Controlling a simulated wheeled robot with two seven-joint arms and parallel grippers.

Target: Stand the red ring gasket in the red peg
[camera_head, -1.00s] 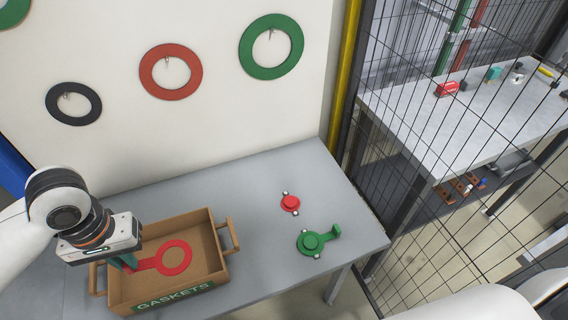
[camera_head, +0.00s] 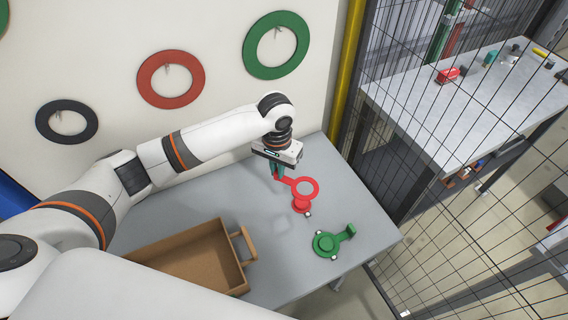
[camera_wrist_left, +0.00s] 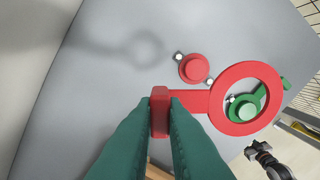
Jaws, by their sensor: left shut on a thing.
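My left gripper (camera_head: 277,174) is shut on the tab of the red ring gasket (camera_head: 316,188). It holds the gasket above the table, with the ring reaching out to the right. The red peg (camera_head: 300,205) stands on the table just below the ring in the head view, partly covered by it. In the left wrist view the red peg (camera_wrist_left: 193,68) shows to the left of the gasket's ring (camera_wrist_left: 219,98), outside its hole. The green fingertips (camera_wrist_left: 162,100) grip the tab's end there. The gasket's shadow falls on the table, so it is raised.
A green peg (camera_head: 324,243) with a green tabbed ring around it stands nearer the table's front edge. The open cardboard box (camera_head: 244,243) at the left looks empty. Black, red and green rings hang on the wall. A wire fence runs along the right.

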